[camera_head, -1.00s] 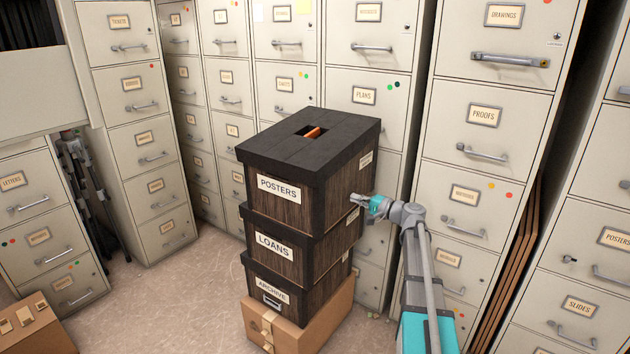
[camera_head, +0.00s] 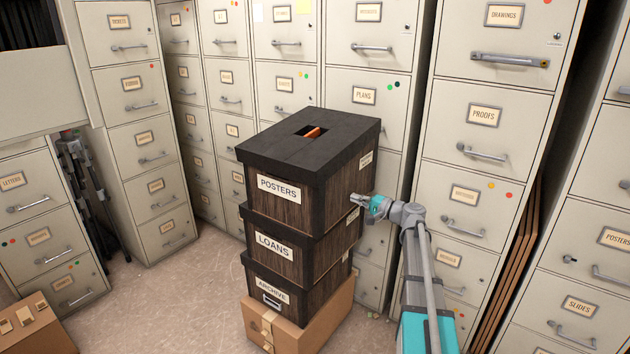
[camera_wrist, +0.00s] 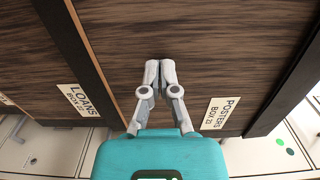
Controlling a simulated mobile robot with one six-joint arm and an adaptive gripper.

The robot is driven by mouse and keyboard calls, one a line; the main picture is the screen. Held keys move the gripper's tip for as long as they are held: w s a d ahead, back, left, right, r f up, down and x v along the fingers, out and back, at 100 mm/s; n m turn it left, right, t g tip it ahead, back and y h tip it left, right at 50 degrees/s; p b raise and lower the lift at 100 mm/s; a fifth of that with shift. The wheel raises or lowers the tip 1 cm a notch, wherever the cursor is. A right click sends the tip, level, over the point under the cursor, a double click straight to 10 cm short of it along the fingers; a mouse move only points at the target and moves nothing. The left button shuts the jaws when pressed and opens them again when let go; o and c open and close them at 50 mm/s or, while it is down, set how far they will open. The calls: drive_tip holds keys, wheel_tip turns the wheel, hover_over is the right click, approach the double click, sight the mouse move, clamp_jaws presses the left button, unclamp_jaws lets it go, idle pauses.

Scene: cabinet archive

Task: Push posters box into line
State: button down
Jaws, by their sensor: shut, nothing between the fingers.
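The posters box (camera_head: 333,190) is a dark wooden box with a black lid and a white label, on top of a stack. It sits on the loans box (camera_head: 270,245), which stands on the archive box (camera_head: 268,291). The posters box juts out past the loans box on the right. My gripper (camera_head: 355,199) is shut and empty at the right side of the posters box. In the wrist view, my fingertips (camera_wrist: 160,66) point at the posters box's wooden side (camera_wrist: 215,50); whether they touch it is hard to tell. The loans box (camera_wrist: 30,50) shows at the left there.
A cardboard box (camera_head: 325,315) carries the stack. Filing cabinets (camera_head: 480,140) stand close behind and to the right. An orange item (camera_head: 312,132) shows in the posters lid's slot. Another cardboard box (camera_head: 40,335) is at lower left. Bare floor (camera_head: 180,300) lies left of the stack.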

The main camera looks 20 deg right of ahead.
sight(348, 196)
drive_tip(key=shift+x, duration=2.25)
drive_tip(key=shift+s+d, duration=0.1)
drive_tip(key=shift+s, duration=0.05)
drive_tip(key=shift+v, duration=3.35)
drive_tip(key=shift+d, duration=0.1)
drive_tip(key=v, duration=1.2)
